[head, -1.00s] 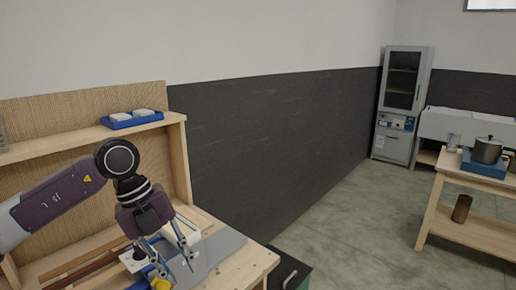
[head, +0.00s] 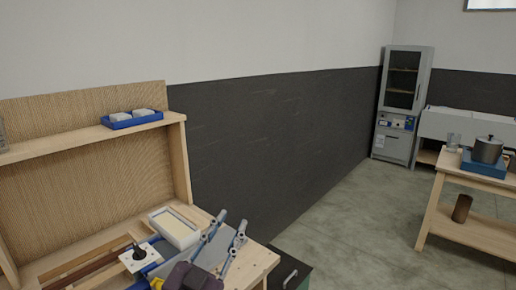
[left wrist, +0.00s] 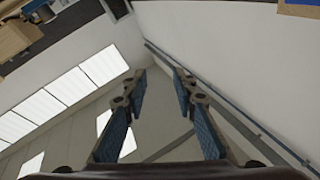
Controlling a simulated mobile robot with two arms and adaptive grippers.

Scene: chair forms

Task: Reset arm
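My left gripper (head: 232,238) is low in the head view, over the front right part of the wooden workbench (head: 258,266). Its fingers point up and stand apart, with nothing between them. In the left wrist view the two blue-padded fingers (left wrist: 157,100) are also spread and empty, against ceiling and wall. My right gripper is not in view.
On the bench are a cream block in a white tray (head: 176,230) and a white plate with a dark knob (head: 139,256). A shelf above holds a blue tray (head: 132,120). A grey cabinet (head: 402,105) and a table with a pot (head: 487,150) stand far right, across clear floor.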

